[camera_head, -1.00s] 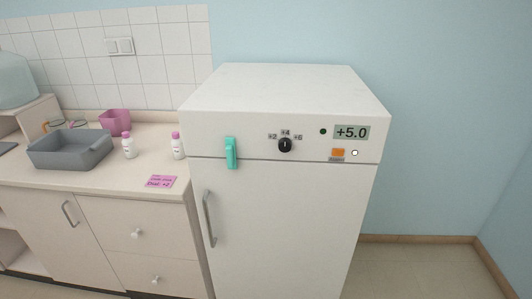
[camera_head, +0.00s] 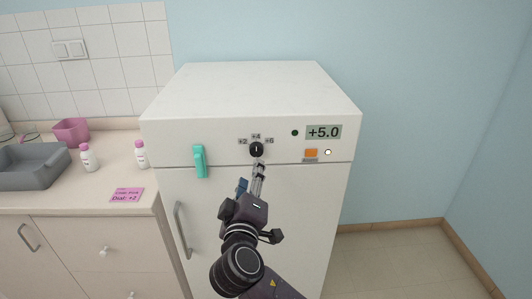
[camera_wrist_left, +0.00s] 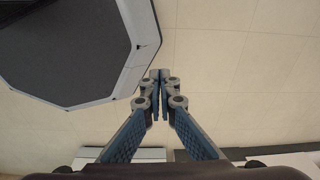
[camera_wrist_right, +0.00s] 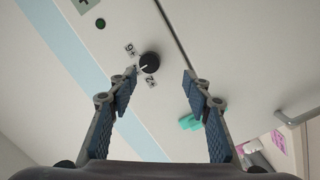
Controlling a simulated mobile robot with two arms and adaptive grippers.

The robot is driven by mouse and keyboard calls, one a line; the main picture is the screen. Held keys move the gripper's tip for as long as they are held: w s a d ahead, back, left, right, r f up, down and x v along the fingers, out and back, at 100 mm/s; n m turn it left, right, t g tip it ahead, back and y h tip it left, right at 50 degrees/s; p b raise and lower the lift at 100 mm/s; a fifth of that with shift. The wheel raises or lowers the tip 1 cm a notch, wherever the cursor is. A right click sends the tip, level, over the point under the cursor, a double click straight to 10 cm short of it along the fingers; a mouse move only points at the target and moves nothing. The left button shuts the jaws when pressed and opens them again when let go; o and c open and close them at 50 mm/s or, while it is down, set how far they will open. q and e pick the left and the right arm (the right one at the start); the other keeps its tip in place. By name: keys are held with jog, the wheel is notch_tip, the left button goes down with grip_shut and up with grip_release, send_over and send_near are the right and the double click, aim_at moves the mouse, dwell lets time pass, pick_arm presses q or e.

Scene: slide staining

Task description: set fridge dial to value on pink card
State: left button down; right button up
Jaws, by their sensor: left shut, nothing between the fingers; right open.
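The fridge (camera_head: 250,95) is white, with a black round dial (camera_head: 256,149) on its upper front panel. The dial has labels +2, +4 and +6 around it, and its white mark points up toward +4. The pink card (camera_head: 127,195) lies on the counter and reads "Dial: +2". My right gripper (camera_head: 259,168) is just below the dial in the head view. In the right wrist view it is open, and the dial (camera_wrist_right: 149,60) is ahead of its fingertips, apart from them. My left gripper (camera_wrist_left: 160,75) is shut and empty, seen only in the left wrist view.
A display (camera_head: 323,132) reads +5.0, with an orange button (camera_head: 311,153) below it. A teal latch or handle (camera_head: 199,161) and a grey door handle (camera_head: 182,230) are on the fridge front. White bottles (camera_head: 88,158) and a grey tub (camera_head: 30,168) stand on the counter.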

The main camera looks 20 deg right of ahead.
aim_at(255, 152)
jog(key=x, duration=0.2)
jog(key=r+p+x, duration=0.1)
jog(key=x, duration=0.2)
jog(key=p+x, duration=0.1)
jog(key=x, duration=0.1)
jog(key=shift+d+r, duration=0.35)
jog(key=shift+w, duration=0.1)
jog(key=shift+c, duration=1)
jog(key=c, duration=1)
